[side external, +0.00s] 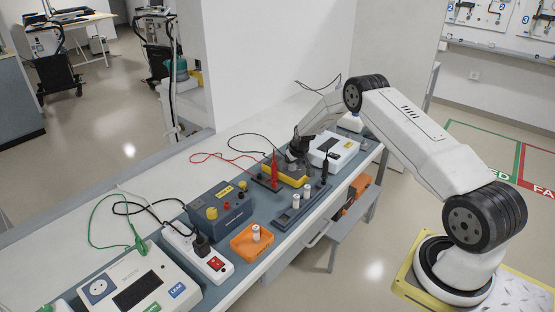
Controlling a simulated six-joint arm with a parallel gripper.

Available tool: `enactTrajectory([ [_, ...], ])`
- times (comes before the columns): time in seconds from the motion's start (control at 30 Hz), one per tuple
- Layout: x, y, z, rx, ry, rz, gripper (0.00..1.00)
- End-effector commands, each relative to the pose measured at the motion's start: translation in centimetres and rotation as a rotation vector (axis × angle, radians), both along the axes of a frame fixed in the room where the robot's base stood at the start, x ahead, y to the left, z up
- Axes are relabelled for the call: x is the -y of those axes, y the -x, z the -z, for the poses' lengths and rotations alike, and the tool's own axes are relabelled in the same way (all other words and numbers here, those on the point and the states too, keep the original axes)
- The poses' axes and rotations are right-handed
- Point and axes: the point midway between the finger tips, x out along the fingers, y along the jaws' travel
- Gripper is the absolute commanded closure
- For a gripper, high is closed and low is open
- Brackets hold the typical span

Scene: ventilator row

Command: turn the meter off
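A yellow meter (289,178) lies on the blue-grey mat of the bench, near the middle of the side external view. My gripper (296,160) is dark and points down over the meter's upper part. It hides much of the meter's face, including any dial. I cannot tell whether the fingers touch the meter, or whether they are open or shut. A red probe (274,171) stands upright to the left of the meter, and a black probe (324,168) stands to its right.
A white instrument (340,147) sits behind the meter. A rack with white cylinders (296,202) is in front. To the left are a blue-grey box (222,211), an orange tray (243,246), a power strip (213,268) and a white tester (120,278). Red and black leads cross the bench.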

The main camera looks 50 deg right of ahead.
Motion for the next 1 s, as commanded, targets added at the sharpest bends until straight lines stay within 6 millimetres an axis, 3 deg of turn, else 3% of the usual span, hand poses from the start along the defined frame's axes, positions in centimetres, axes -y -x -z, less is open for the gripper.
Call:
enactTrajectory([
  [0.03, 0.00, 0.00, -0.01, 0.000, 0.000, 0.000, 0.45],
  [0.2, 0.00, 0.00, -0.01, 0.000, 0.000, 0.000, 0.99],
  [1.0, 0.08, 0.02, -0.01, -0.002, 0.002, -0.131, 1.00],
])
